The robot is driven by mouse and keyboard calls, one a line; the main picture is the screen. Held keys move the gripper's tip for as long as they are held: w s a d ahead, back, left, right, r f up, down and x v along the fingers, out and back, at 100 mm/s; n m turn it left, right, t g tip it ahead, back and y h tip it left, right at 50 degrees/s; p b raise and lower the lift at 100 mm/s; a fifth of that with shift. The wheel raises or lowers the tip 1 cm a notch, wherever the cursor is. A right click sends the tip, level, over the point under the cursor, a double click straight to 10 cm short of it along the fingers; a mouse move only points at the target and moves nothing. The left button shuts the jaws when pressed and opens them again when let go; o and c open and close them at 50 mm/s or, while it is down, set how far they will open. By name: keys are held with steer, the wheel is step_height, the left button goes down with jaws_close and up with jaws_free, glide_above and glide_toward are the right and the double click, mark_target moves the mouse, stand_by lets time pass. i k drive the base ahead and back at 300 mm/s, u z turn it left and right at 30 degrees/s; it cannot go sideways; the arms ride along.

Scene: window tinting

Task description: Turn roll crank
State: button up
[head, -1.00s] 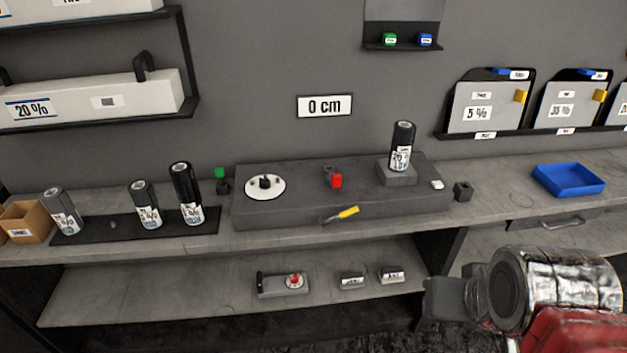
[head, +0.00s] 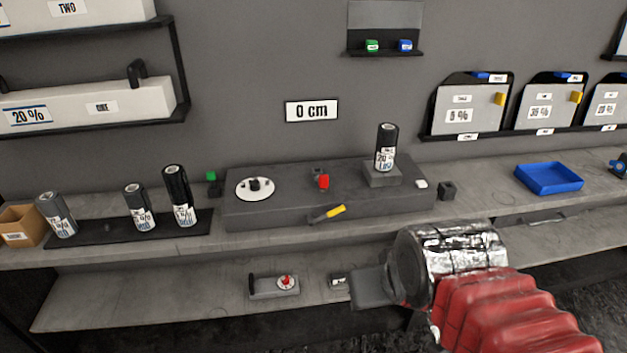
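A dark bench block (head: 285,211) stands on the counter. A lever with a yellow grip (head: 328,214) sticks out at its front edge; it looks like a crank, tilted up to the right. A white disc with a black knob (head: 255,188) lies on the block's left end. A red part (head: 322,181) sits mid-block. A dark labelled roll (head: 386,149) stands upright on a small pedestal at the right. My gripper (head: 362,288) is in front of the lower shelf, below and right of the yellow grip, apart from it. Its fingers are unclear, so its opening cannot be told.
Several dark rolls stand on a black mat (head: 105,238) at the left. A blue tray (head: 548,179) lies on the right counter. A "0 cm" sign (head: 311,111) hangs on the wall. The lower shelf (head: 190,292) holds a small device with a red knob (head: 285,282).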

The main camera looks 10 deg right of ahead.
mark_target(321, 179)
steer(key=z, duration=0.05)
steer(key=i, duration=1)
steer(key=u, duration=0.05)
